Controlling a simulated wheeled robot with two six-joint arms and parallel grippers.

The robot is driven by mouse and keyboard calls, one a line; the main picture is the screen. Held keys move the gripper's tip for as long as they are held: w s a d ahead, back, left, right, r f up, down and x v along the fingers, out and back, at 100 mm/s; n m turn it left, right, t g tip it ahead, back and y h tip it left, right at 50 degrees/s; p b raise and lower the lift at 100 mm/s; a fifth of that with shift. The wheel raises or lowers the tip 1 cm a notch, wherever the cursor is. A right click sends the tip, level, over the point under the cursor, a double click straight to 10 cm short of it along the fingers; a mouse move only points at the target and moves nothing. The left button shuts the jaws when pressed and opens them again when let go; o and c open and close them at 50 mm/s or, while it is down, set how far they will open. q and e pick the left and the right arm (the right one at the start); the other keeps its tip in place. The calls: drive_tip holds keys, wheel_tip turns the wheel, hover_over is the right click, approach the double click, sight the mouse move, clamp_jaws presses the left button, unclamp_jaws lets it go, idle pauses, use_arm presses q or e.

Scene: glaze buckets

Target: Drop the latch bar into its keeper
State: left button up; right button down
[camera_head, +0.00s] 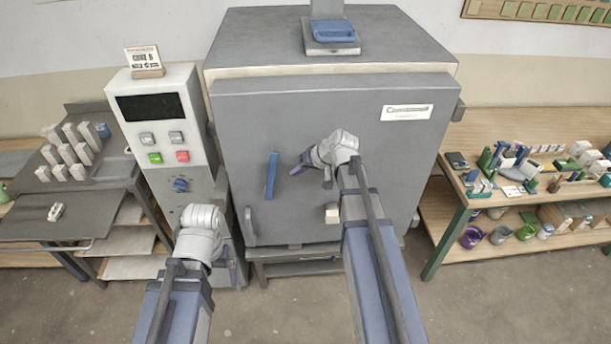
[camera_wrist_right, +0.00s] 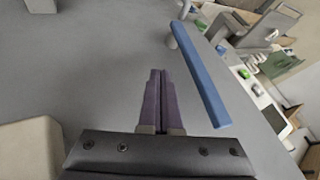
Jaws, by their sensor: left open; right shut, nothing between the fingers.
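The grey kiln door (camera_head: 366,120) is shut against the kiln body. A blue bar (camera_head: 271,175) stands nearly upright on its left half, and a short grey upright piece (camera_head: 249,226) sits at its lower left edge. I cannot tell for certain which is the latch bar or where its keeper is. My right gripper (camera_head: 301,166) is in front of the door, right of the blue bar and apart from it. In the right wrist view its purple fingers (camera_wrist_right: 160,78) are together and empty, beside the blue bar (camera_wrist_right: 205,75). My left gripper (camera_head: 233,272) is open, low beside the control cabinet.
A beige block (camera_head: 332,213) juts from the door below my right gripper and shows in the wrist view (camera_wrist_right: 30,155). The control cabinet (camera_head: 165,135) stands left of the kiln. A crowded bench (camera_head: 500,128) is at right, a grey rack (camera_head: 60,215) at left.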

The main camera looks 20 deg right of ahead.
sight(271, 178)
use_arm(q)
drive_tip(key=shift+r+p, duration=0.35)
drive_tip(key=shift+p, duration=0.45)
use_arm(e)
drive_tip(key=a, duration=0.2)
drive_tip(key=w+a, duration=0.1)
drive_tip(key=shift+w+a+r, duration=0.1)
drive_tip(key=shift+a+r, duration=0.25)
drive_tip(key=shift+a, duration=0.05)
